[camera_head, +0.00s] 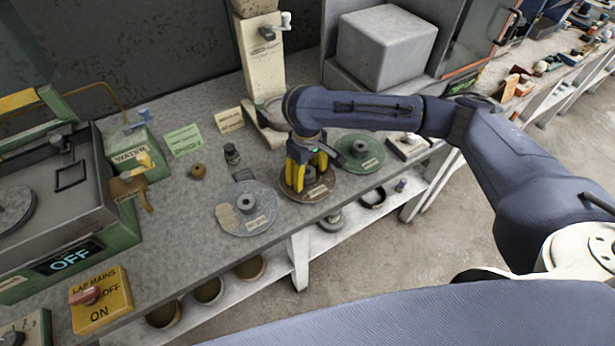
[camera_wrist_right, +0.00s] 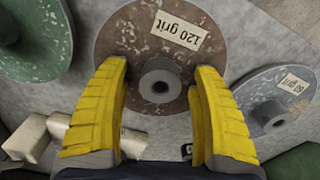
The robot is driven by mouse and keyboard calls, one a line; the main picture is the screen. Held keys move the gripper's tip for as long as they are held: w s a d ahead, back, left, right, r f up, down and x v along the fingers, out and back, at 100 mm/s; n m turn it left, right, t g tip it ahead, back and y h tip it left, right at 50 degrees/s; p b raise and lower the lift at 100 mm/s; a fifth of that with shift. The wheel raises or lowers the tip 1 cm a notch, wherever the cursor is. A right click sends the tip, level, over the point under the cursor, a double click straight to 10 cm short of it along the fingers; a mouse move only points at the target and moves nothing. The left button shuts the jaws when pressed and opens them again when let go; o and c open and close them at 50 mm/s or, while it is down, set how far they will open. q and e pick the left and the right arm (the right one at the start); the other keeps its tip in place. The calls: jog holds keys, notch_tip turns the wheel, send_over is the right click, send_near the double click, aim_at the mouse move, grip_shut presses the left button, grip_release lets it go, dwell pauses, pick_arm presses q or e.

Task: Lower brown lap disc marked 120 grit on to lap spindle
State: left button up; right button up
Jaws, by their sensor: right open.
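The brown lap disc (camera_head: 318,191) lies flat on the grey bench in the head view. In the right wrist view the brown disc (camera_wrist_right: 120,45) carries a label (camera_wrist_right: 178,30) reading 120 grit and a grey central hub (camera_wrist_right: 160,78). My right gripper (camera_head: 306,178) is over the disc, with its yellow fingers open on either side of the hub; it also shows in the wrist view (camera_wrist_right: 160,85). I see no contact with the hub. The lap spindle cannot be made out; a lap machine (camera_head: 62,190) with a round plate stands at the left. My left gripper is not in view.
A grey-blue disc (camera_head: 262,220) lies left of the brown one, and a green disc (camera_head: 372,163) lies behind it to the right. The yellow LAP MAINS switch box (camera_head: 112,305) is at the front left.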

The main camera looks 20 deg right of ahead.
jog(key=shift+o, duration=0.3)
grip_shut()
dwell(0.3)
